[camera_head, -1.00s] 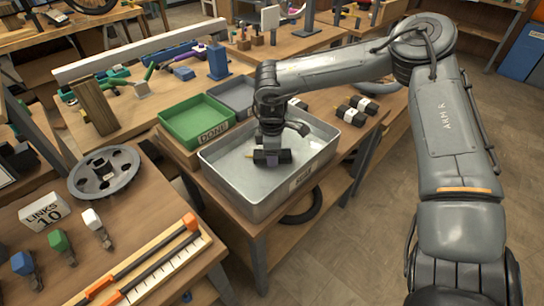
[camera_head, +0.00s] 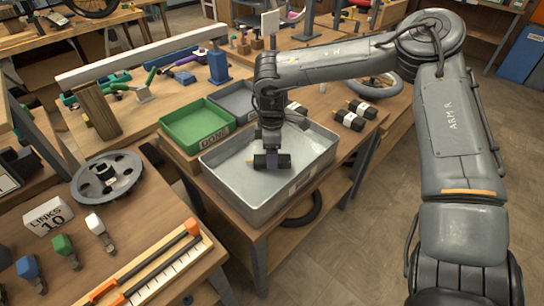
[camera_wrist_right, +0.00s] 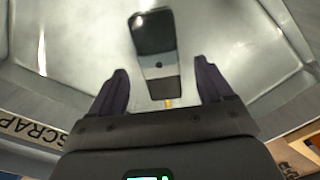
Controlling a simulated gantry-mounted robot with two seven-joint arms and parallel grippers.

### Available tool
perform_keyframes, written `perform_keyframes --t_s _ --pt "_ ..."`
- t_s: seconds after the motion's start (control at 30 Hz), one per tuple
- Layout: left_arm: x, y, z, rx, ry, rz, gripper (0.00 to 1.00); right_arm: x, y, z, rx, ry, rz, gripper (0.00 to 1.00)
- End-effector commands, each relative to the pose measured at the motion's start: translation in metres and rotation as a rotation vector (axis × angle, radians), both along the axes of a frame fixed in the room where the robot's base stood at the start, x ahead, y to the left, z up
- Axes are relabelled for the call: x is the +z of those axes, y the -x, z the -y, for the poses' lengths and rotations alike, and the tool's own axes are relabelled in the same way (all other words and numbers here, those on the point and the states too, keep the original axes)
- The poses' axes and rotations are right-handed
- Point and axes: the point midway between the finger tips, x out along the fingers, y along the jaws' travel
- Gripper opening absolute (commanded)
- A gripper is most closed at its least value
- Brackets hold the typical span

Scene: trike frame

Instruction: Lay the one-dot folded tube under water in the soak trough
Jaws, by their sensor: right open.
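The folded tube is a dark roll with a pale band (camera_wrist_right: 158,63) and a brass-coloured valve end. It lies in the metal soak trough (camera_head: 226,182), and its dark end shows in the head view (camera_head: 284,161). The trough floor looks wet, but I cannot tell whether water covers the tube. My right gripper (camera_head: 270,150) is just above the tube. In the right wrist view my right gripper (camera_wrist_right: 162,86) is open, with a finger apart on each side of the tube's valve end. My left gripper is not in view.
A green bin (camera_head: 190,127) marked DONE and a grey bin (camera_head: 236,98) stand behind the trough. Two more banded rolls (camera_head: 348,119) (camera_head: 363,108) lie on the bench to the right, with another partly behind my arm. A spoked wheel part (camera_head: 107,178) lies left.

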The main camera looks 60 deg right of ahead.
Motion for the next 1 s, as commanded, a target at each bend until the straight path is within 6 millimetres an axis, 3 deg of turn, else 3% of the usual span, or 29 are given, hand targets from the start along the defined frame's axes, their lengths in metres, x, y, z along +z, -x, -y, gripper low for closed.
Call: perform_keyframes --t_s 0.1,0.4,1.0 --pt "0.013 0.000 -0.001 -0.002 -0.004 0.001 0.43 0.028 0.000 0.000 -0.001 0.002 0.002 0.80" --pt "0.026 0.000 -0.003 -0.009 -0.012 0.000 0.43 0.070 0.000 0.000 0.000 0.001 0.001 0.80" --pt "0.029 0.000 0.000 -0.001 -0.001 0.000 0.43 0.080 0.000 0.000 -0.001 0.001 -0.001 0.80"
